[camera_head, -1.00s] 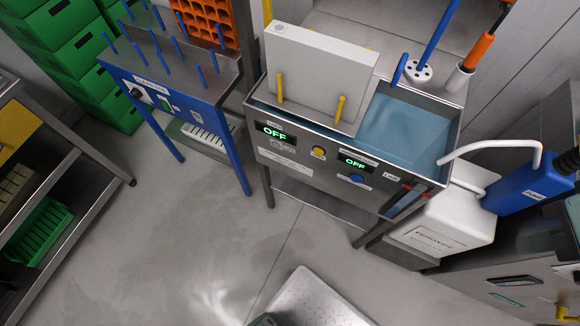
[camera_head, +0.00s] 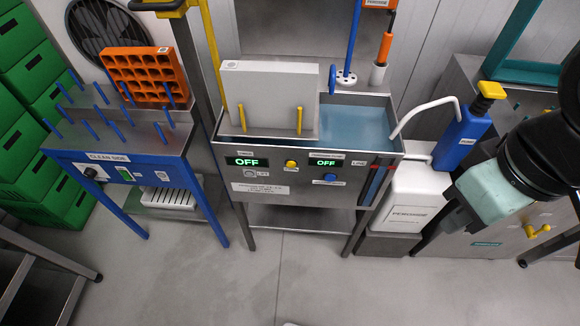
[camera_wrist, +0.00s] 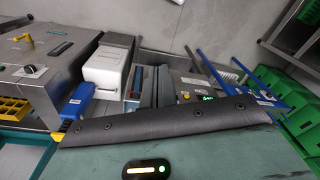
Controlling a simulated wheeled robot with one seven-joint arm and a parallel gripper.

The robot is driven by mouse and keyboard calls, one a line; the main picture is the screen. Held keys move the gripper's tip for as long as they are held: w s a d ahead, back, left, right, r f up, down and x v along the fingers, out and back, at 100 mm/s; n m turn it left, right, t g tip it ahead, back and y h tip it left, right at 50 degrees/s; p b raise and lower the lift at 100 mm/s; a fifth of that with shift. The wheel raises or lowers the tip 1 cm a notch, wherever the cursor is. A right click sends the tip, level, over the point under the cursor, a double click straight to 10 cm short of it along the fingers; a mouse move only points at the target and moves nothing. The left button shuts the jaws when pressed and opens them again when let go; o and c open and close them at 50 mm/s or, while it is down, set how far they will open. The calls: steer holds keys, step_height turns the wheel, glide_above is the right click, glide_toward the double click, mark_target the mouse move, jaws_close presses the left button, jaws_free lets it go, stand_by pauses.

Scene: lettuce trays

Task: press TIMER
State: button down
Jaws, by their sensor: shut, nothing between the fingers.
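The steel dip tank (camera_head: 265,190) stands in the middle of the head view. Its front panel carries two green OFF displays, the left one (camera_head: 246,162) and the right one (camera_head: 326,162). A yellow button (camera_head: 291,164) sits between them, and a blue button (camera_head: 330,178) is under the right display. The small labels are too fine to read, so I cannot tell which control is TIMER. My gripper (camera_head: 453,211) is shut and empty at the right, in front of the peroxide jug and apart from the panel. In the wrist view, the panel (camera_wrist: 196,96) is small and far off.
A blue clean-side stand (camera_head: 120,172) is at the left, with green crates (camera_head: 22,130) behind. The floor in front of the tank is clear.

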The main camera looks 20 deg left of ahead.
mark_target(291, 165)
steer(key=w+a+f+m+t+y+b, duration=0.1)
steer(key=w+a+f+t+y+b, duration=0.1)
steer(key=a+f+b, duration=0.6)
steer(key=w+a+f+m+t+y+b, duration=0.1)
steer(key=w+a+f+t+y+b, duration=0.2)
steer(key=w+a+f+y+b, duration=0.2)
steer(key=w+a+f+m+t+y+b, duration=0.1)
steer(key=w+a+f+t+y+b, duration=0.2)
steer(key=a+f+y+b, duration=0.3)
steer(key=a+f+b, duration=0.5)
steer(key=f, duration=0.7)
steer(key=shift+w+a, duration=0.3)
steer(key=shift+w, duration=0.1)
steer(key=w+a, duration=0.2)
steer(key=w, duration=0.6)
steer(key=shift+w+p, duration=0.3)
steer(key=shift+w+a, duration=0.1)
steer(key=shift+w, duration=0.3)
